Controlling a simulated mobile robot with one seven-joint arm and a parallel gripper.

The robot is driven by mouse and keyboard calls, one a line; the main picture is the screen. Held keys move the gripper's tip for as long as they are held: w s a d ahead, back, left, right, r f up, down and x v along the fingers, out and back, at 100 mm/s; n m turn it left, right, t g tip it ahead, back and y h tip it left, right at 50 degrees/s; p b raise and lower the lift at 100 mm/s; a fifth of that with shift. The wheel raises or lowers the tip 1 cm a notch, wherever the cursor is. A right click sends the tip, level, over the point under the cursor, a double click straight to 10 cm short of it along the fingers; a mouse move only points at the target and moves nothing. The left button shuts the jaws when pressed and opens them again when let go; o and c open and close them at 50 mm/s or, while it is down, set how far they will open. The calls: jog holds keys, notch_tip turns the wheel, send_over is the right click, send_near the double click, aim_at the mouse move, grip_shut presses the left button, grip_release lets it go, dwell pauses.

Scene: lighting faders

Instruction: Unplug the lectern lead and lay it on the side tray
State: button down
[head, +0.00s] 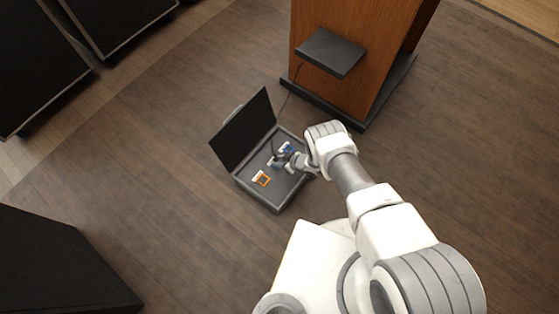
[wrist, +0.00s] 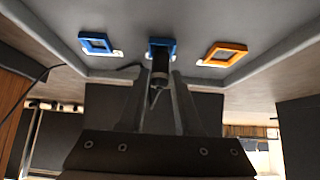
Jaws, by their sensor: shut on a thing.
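An open grey case (head: 262,204) lies on the floor with blue and orange frames in it. In the wrist view, a blue frame (wrist: 97,42), a middle blue frame (wrist: 161,42) and an orange frame (wrist: 226,54) line up. My gripper (head: 291,163) is over the case, its fingers (wrist: 160,78) shut on a dark plug (wrist: 159,66). The plug meets the middle blue frame; how far it sits in is hidden. A thin black lead (wrist: 35,82) runs toward the plug. The flat dark tray (head: 331,52) on the lectern's side looks empty.
The wooden lectern (head: 385,45) stands behind the case. The case's raised black lid (head: 243,128) is on the left. Large black boxes (head: 55,265) stand farther left. The wooden floor between is clear.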

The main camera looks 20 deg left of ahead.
jog(key=shift+r, duration=0.1)
jog(key=shift+r+p, duration=1.65)
jog(key=shift+r, duration=0.55)
